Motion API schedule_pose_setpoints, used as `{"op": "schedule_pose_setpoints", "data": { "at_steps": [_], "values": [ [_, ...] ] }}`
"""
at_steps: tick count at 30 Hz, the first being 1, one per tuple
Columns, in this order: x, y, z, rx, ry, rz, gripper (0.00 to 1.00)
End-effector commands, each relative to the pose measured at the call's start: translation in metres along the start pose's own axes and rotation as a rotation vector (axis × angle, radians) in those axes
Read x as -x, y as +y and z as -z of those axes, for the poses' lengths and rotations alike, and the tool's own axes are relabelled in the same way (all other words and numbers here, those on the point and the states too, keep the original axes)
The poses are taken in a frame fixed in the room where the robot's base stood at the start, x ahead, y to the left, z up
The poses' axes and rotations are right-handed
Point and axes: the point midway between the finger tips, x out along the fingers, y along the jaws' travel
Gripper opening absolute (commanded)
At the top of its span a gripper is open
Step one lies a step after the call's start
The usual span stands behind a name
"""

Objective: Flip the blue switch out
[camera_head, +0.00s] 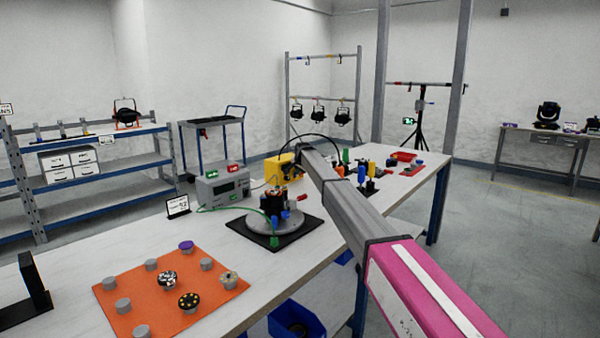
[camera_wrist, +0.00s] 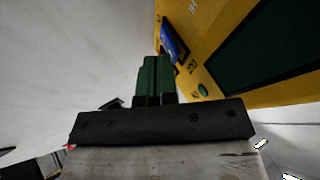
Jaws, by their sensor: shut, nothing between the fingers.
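The blue switch (camera_wrist: 174,44) is a small blue lever on the face of a yellow box (camera_wrist: 205,55) in the wrist view. The yellow box also stands on the table in the head view (camera_head: 273,166), where I cannot make out the blue switch. My gripper (camera_wrist: 156,60) is shut and empty, its green fingers together. Its fingertips are just below and left of the blue switch, beside the yellow face. I cannot tell whether they touch. In the head view the end of my arm is at the right side of the yellow box and hides part of it.
A grey box (camera_head: 222,186) with red and green lights stands left of the yellow box. A round grey turntable (camera_head: 262,238) on a black mat is in front. An orange mat (camera_head: 130,285) with several knobs lies nearer. Colored parts stand right of my arm.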

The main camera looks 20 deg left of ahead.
Motion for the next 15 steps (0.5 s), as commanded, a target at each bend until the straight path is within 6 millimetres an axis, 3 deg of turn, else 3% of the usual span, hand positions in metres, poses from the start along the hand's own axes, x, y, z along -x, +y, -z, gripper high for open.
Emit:
{"op": "schedule_pose_setpoints", "data": {
  "at_steps": [4,15],
  "values": [
    [-0.0037,-0.0113,0.0025,0.028,-0.015,-0.058,0.00],
    [-0.0006,-0.0091,0.0019,0.028,-0.016,-0.062,0.00]
  ]
}}
